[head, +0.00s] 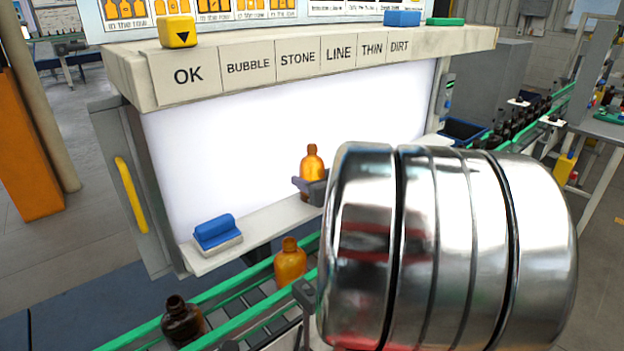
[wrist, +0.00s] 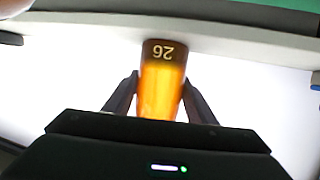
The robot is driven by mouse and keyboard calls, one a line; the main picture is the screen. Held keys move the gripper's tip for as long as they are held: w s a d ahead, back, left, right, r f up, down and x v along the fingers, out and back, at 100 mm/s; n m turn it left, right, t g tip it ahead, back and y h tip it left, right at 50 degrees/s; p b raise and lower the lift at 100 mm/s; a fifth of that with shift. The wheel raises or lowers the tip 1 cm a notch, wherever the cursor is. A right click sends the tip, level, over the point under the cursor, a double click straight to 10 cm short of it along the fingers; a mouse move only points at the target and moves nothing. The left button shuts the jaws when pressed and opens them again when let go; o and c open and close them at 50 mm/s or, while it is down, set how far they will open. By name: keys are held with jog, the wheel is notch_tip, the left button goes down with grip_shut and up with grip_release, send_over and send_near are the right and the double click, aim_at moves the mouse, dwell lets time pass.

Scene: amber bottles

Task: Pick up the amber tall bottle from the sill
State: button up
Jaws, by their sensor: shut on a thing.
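The amber tall bottle (head: 313,165) is upright at the sill (head: 262,226), in front of the bright white panel. My gripper (head: 311,187) is shut on it around its body, and my arm hides part of its right side and lower part in the head view. In the wrist view the bottle (wrist: 162,80) stands between the two dark fingers of my gripper (wrist: 161,95), with the number 26 showing upside down on its dark end. I cannot tell whether its base touches the sill.
A blue block with a pale base (head: 217,233) sits at the sill's left end. Below runs a green-railed conveyor with an amber bottle (head: 290,262) and a dark brown bottle (head: 182,321). A labelled shelf (head: 275,62) overhangs the panel, with a yellow block (head: 177,31) on it.

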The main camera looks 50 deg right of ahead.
aim_at(313, 146)
jog(key=shift+c, duration=1.1)
jog(key=shift+r, duration=0.1)
notch_tip(313, 146, up, 10)
jog(key=shift+f, duration=0.1)
jog(key=shift+s, duration=0.1)
